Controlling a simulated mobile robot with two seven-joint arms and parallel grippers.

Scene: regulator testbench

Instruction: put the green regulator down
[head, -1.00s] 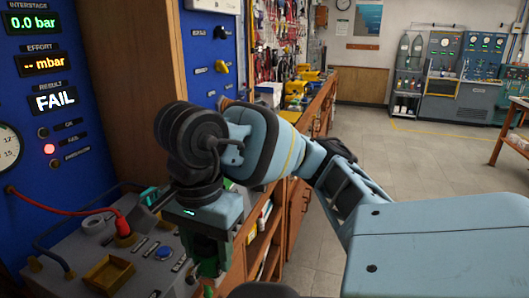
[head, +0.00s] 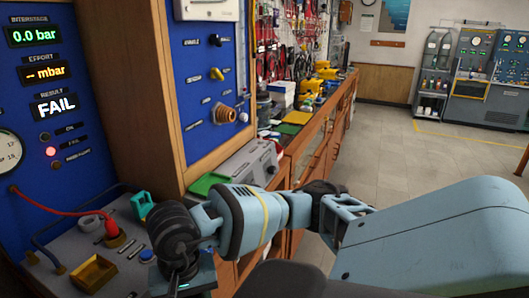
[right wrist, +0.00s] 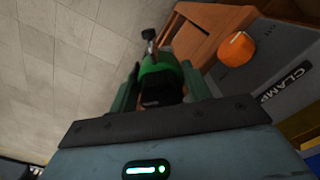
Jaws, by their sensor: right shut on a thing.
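The green regulator (right wrist: 160,72) is in the right wrist view, between the two fingers of my right gripper (right wrist: 160,88), which is shut on it. A dark stem with a small knob sticks out from its far end. Its near part is dark and partly hidden by the gripper body. In the head view my right wrist (head: 185,272) is low at the lower left, by the near bench console; the fingers and the regulator are out of sight there. My left gripper is not in view.
The console (head: 130,262) bears a brass-coloured tray (head: 93,273), a red hose (head: 65,212) and a teal part (head: 141,204). A green tray (head: 207,185) lies beyond my arm. The wrist view shows an orange knob (right wrist: 237,49), a CLAMP label (right wrist: 287,84) and open floor (right wrist: 55,70).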

